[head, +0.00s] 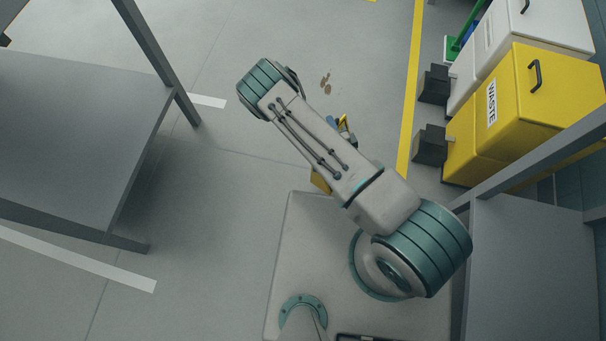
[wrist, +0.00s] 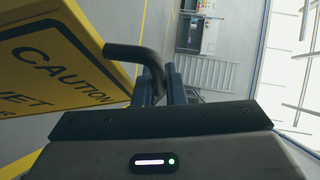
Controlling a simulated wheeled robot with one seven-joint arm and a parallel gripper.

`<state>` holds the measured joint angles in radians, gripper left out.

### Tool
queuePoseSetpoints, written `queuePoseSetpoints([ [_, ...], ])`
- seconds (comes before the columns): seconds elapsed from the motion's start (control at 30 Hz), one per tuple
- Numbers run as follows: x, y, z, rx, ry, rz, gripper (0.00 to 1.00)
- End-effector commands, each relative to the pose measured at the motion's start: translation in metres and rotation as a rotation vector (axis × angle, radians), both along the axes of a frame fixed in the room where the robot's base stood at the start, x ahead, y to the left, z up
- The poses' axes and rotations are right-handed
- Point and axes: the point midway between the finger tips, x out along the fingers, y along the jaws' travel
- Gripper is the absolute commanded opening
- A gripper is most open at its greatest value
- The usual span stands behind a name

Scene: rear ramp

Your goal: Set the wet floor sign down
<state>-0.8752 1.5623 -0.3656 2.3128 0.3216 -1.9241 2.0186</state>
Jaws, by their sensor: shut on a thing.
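The wet floor sign (wrist: 55,60) is a yellow board with black "CAUTION" and "WET" lettering and a dark bent handle (wrist: 125,52) on its edge. It fills the left of the wrist view, tilted in the picture. My gripper (wrist: 162,78) has its dark blue fingers shut on the handle. In the head view my arm hides most of the sign; a small yellow part of the sign (head: 320,181) shows beside the forearm. I cannot tell how far its foot is from the floor.
Brown spots (head: 326,82) mark the open grey floor beyond my arm. A yellow floor line (head: 411,95) runs before the yellow waste bin (head: 545,95) and a white bin (head: 530,35) at right. A grey table (head: 80,135) stands at left; a grey surface (head: 535,270) is at lower right.

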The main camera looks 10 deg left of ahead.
Motion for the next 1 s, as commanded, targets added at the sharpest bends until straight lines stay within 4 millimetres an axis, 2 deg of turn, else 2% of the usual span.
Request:
queuePoseSetpoints([
  [0.13, -0.002, 0.002, -0.001, 0.004, 0.003, 0.021, 0.00],
  [0.27, -0.003, 0.015, -0.011, 0.005, 0.002, 0.027, 0.00],
  [0.73, -0.003, 0.102, -0.064, 0.006, 0.001, 0.026, 0.00],
  [0.83, -0.003, 0.112, -0.069, 0.004, 0.002, 0.024, 0.00],
  [1.0, -0.003, 0.116, -0.076, 0.003, 0.002, 0.021, 0.00],
])
